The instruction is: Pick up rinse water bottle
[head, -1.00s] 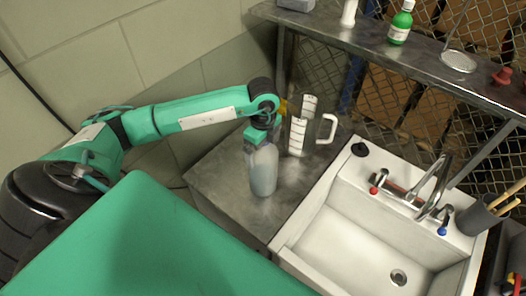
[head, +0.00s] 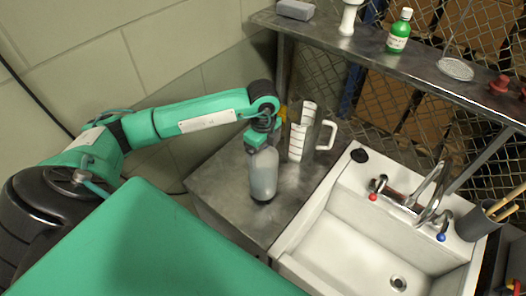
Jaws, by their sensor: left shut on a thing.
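The rinse water bottle (head: 263,174) is a translucent, greyish bottle, upright on or just above the metal counter to the left of the sink. I cannot tell whether its base touches the counter. My left gripper (head: 262,143) comes down from above and is shut on the bottle's top, hiding its cap and neck. My right gripper is not in view.
A clear measuring jug (head: 304,132) with a white handle stands close behind the bottle. A white sink (head: 338,236) with a tap lies to the right. A metal shelf (head: 420,72) above holds a green bottle (head: 399,31). The metal counter (head: 222,188) has bare room left of the bottle.

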